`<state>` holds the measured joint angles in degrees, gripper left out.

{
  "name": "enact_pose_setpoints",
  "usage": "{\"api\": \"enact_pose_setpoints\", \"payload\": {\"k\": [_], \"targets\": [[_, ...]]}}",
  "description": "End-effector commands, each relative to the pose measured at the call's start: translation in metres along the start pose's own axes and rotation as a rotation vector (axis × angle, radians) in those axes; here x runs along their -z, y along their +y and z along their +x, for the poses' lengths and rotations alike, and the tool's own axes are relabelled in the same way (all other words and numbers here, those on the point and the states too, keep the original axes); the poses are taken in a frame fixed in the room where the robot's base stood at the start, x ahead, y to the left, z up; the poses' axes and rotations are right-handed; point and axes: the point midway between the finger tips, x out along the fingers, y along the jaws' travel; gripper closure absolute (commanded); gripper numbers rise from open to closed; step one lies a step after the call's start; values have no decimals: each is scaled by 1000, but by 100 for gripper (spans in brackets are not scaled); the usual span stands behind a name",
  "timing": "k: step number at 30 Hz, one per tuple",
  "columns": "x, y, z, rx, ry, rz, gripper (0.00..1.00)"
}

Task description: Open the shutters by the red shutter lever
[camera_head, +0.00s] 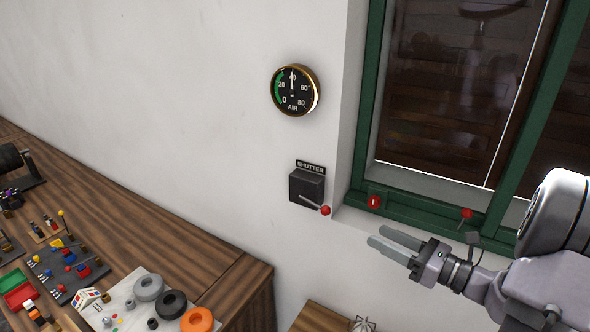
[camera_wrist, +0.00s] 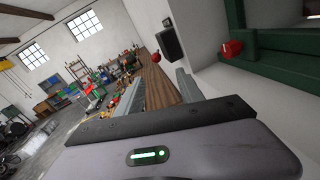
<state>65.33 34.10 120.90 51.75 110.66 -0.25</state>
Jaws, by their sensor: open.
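The shutter lever is a short metal rod with a red ball knob (camera_head: 325,210) on a dark box (camera_head: 307,187) under a "SHUTTER" label on the white wall. The rod slants down to the right from the box. The box (camera_wrist: 172,38) and red knob (camera_wrist: 157,57) also show in the wrist view, beyond the fingers. My gripper (camera_head: 384,243) is open and empty, to the right of and below the knob, apart from it. Its fingers point left. Behind the window glass, brown slats (camera_head: 440,110) fill the pane; they look shut.
The green window frame (camera_head: 365,100) has a red fitting (camera_head: 374,202) on its sill and another red handle (camera_head: 467,213) further right. A round air gauge (camera_head: 295,90) hangs above the lever box. A wooden bench (camera_head: 170,235) with small parts stands left. A wooden surface (camera_head: 325,318) lies below.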

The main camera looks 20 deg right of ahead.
Motion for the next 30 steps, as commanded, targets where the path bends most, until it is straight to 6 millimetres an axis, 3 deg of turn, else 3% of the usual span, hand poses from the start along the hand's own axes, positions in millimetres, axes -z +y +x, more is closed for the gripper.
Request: {"api": "enact_pose_setpoints", "payload": {"k": [2, 5, 12, 18, 24, 30], "targets": [[-1, -4, 2, 12, -11, 10, 55], [0, -3, 22, 7, -9, 9, 55], [0, -2, 95, 4, -7, 8, 55], [0, -3, 145, 6, -6, 8, 55], [0, -4, 168, 8, -7, 8, 55], [0, -4, 172, 8, -6, 7, 55]]}}
